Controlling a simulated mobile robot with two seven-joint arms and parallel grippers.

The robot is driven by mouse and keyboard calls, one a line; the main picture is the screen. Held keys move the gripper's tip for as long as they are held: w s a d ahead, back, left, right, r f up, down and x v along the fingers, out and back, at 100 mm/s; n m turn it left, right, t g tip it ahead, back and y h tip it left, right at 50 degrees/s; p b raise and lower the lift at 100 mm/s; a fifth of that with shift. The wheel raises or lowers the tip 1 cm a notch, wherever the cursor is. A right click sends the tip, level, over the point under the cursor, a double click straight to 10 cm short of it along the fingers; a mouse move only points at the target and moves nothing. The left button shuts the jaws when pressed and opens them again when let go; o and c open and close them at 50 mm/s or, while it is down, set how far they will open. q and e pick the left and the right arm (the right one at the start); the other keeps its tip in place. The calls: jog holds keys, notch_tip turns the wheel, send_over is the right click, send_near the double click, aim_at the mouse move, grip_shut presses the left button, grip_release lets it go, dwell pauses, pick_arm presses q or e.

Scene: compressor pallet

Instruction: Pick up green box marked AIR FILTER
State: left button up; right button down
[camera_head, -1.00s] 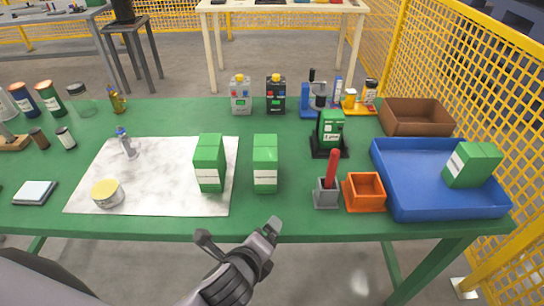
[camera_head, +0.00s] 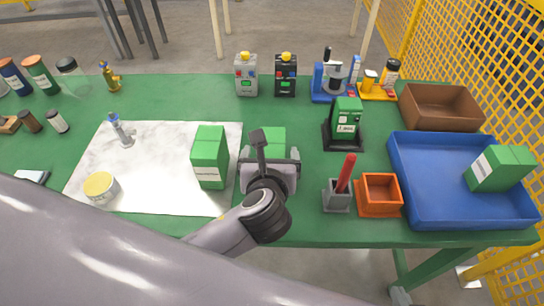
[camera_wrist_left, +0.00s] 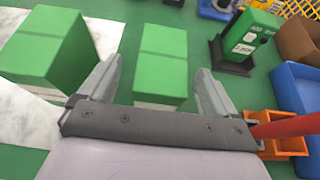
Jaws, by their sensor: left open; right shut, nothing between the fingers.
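Two green boxes with white labels stand upright near the middle of the table: a left one (camera_head: 209,157) on the pale marble sheet and a right one (camera_head: 276,138) just beyond its edge. The label text is too small or hidden to read. My left gripper (camera_head: 270,158) is open over the right box and hides most of it in the head view. In the left wrist view the right box (camera_wrist_left: 160,62) shows between the open fingers (camera_wrist_left: 159,68), with the left box (camera_wrist_left: 45,45) outside them. Contact cannot be told. My right gripper is not in view.
Another green box lies in the blue tray (camera_head: 418,205) at right. A grey holder (camera_head: 337,196) with a red handle and an orange bin (camera_head: 379,196) stand right of my gripper. A green machine (camera_head: 345,120) stands behind them. A yellow-lidded tin (camera_head: 100,187) sits at left.

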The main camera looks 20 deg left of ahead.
aim_at(272, 147)
pick_arm(q)
jog(key=shift+x, duration=2.2)
jog(key=shift+d, duration=0.1)
jog(key=c, duration=1.2)
jog(key=shift+r, duration=0.1)
jog(key=shift+c, duration=0.2)
jog(key=shift+w, duration=0.1)
